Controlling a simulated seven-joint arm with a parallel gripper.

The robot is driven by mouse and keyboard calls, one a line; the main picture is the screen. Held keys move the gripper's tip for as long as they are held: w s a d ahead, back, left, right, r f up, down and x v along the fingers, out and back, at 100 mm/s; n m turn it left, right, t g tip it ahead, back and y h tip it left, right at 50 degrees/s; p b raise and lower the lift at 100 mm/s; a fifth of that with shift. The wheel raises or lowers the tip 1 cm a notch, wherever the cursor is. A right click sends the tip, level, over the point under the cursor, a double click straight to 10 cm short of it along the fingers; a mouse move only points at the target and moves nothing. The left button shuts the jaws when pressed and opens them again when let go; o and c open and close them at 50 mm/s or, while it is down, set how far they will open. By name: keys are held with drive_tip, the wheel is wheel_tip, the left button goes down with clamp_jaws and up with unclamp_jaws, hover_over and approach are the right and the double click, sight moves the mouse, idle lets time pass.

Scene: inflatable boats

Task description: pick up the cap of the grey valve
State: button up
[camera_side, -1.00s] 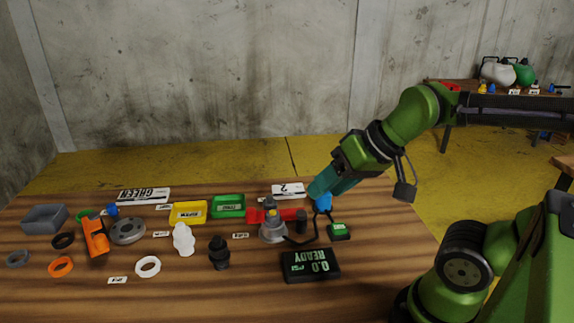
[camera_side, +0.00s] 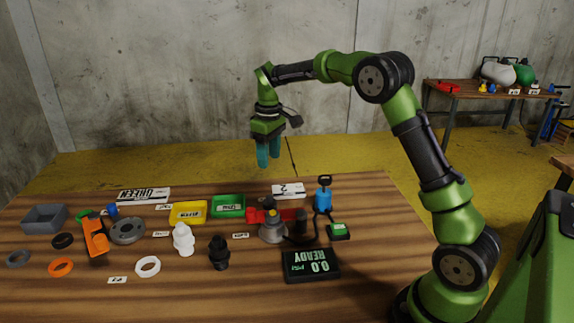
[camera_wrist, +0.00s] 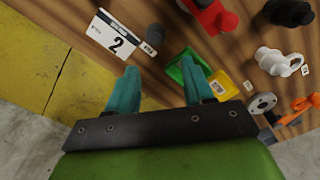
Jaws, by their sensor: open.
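A grey, cone-shaped piece that looks like the grey valve (camera_side: 272,234) stands upright on the wooden table in the side view, beside a red part (camera_side: 256,215). A darker, narrow top with a little yellow shows on it; I cannot tell whether this is its cap. My gripper (camera_side: 268,162) points down, high above the back of the table, apart from everything. In the wrist view my gripper (camera_wrist: 157,72) is open, with nothing between its teal fingers. The red part (camera_wrist: 210,14) is at the top there; the grey valve is not clearly visible.
A dark cylinder (camera_side: 301,221), a blue pump (camera_side: 323,197) and a black READY display (camera_side: 310,265) stand to the right. Yellow (camera_side: 188,212) and green (camera_side: 228,206) trays lie behind. White (camera_side: 183,240) and black (camera_side: 219,253) valves stand left.

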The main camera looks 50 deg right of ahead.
drive_tip(key=w+d+r+n, duration=0.1)
drive_tip(key=w+r+n, duration=0.1)
hover_over(270, 196)
drive_tip(key=shift+n, duration=0.4)
drive_tip(key=f, duration=1.1)
drive_tip(key=shift+w+f, duration=0.2)
drive_tip(key=shift+w, duration=0.05)
drive_tip(key=shift+s+f, duration=0.15)
drive_tip(key=shift+f, duration=2.65)
